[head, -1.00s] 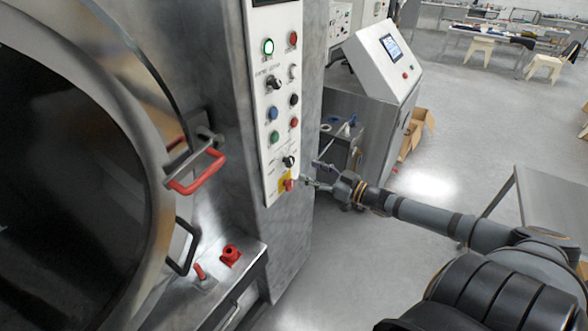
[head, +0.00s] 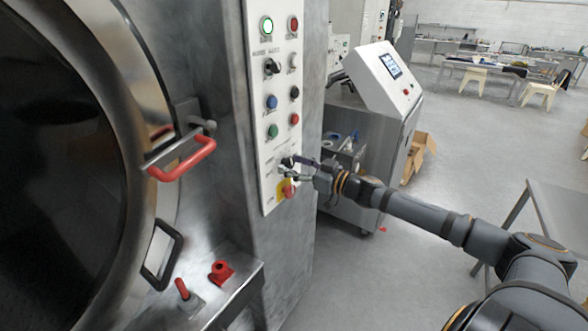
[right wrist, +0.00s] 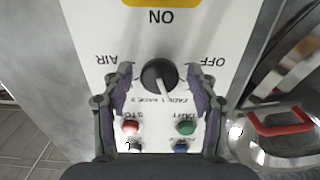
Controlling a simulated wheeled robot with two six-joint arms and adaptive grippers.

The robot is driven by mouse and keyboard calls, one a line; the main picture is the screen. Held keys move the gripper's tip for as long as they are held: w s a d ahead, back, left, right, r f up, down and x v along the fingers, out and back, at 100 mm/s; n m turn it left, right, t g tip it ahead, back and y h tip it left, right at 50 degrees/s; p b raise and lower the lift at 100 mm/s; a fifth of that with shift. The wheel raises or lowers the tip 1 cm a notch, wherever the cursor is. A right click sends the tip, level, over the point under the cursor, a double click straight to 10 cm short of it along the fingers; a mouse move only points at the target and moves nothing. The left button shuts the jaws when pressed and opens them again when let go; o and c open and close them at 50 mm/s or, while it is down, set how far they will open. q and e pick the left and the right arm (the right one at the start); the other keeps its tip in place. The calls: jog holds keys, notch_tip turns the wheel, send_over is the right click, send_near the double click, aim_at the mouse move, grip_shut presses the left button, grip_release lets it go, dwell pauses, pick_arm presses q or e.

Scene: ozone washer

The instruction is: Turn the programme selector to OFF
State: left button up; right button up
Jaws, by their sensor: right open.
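The black selector knob (right wrist: 158,77) is at the middle of the right wrist view, with the panel lettering upside down. Its white pointer mark slants to the lower right, towards the small lettering, and does not line up with the OFF label (right wrist: 201,60) on the right. In the head view the knob (head: 287,162) is low on the white control panel (head: 268,180), partly hidden by my gripper. My right gripper (right wrist: 160,80) is open, with a finger on either side of the knob and gaps visible; it also shows in the head view (head: 294,168). My left gripper is out of view.
A yellow-backed red knob (head: 289,190) sits just below the selector. Several buttons and another black knob (head: 272,67) are above. A red door handle (head: 182,158) stands out at left. A grey cabinet (head: 365,130) with a screen stands behind my right arm.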

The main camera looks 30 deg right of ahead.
jog(key=c, duration=1.1)
jog(key=shift+n, duration=0.4)
jog(key=n, duration=0.3)
jog(key=shift+n+p, duration=0.3)
jog(key=n, duration=0.3)
jog(key=shift+d+n+p, duration=0.1)
jog(key=shift+n+p, duration=0.25)
jog(key=shift+n, duration=0.05)
jog(key=n+p, duration=0.1)
jog(key=n, duration=0.3)
jog(key=shift+n+p, duration=0.6)
jog(key=shift+n, duration=1.2)
